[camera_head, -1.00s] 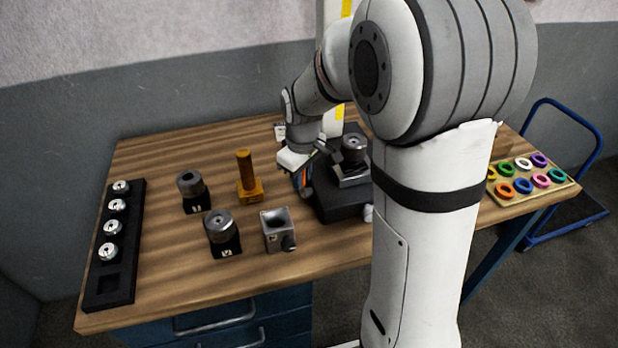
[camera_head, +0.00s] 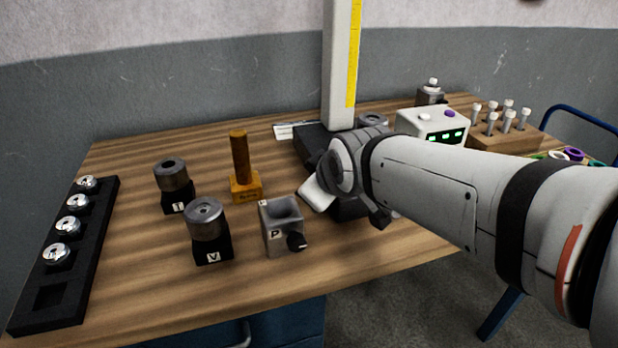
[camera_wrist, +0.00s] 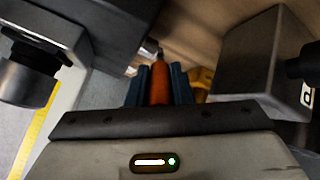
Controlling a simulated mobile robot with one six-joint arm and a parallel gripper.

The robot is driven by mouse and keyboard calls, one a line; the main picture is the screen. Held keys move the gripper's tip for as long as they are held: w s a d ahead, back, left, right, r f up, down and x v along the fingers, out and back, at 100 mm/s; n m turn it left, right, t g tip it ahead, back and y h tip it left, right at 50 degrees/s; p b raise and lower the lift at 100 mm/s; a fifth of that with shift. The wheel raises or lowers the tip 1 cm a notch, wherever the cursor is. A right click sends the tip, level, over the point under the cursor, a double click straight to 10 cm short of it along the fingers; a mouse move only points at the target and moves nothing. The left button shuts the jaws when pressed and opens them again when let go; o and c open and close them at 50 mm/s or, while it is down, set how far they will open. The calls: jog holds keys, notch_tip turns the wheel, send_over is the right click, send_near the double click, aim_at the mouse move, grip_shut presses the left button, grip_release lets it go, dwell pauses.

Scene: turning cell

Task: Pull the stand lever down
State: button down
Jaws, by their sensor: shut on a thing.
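The stand shows in the head view as a pale column (camera_head: 340,70) with a yellow scale strip, on a dark base (camera_head: 312,142) that my arm partly covers. The lever's orange-red grip (camera_wrist: 159,86) shows in the wrist view, between the blue fingers of my gripper (camera_wrist: 159,78). My gripper is shut on this grip. In the head view my wrist hides the fingers and the lever; only the white gripper body shows low in front of the stand.
The grey block marked P (camera_head: 281,228) with a black knob stands close by my gripper, at left. Beside it are an amber post (camera_head: 240,160), the V block (camera_head: 207,232) and the I block (camera_head: 173,187). A white box with green displays (camera_head: 432,127) stands behind my arm.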

jog(key=shift+s+d+f+t+b, duration=0.1)
jog(key=shift+s+f+t+b, duration=0.35)
jog(key=shift+b, duration=0.5)
jog(key=c, duration=1.7)
grip_release()
jog(key=shift+w, duration=0.1)
jog(key=shift+o, duration=0.7)
jog(key=shift+r, duration=0.1)
jog(key=shift+o, duration=1.3)
notch_tip(320, 180, up, 10)
jog(key=shift+r+p, duration=0.1)
jog(key=shift+p, duration=1)
jog(key=shift+c, duration=0.3)
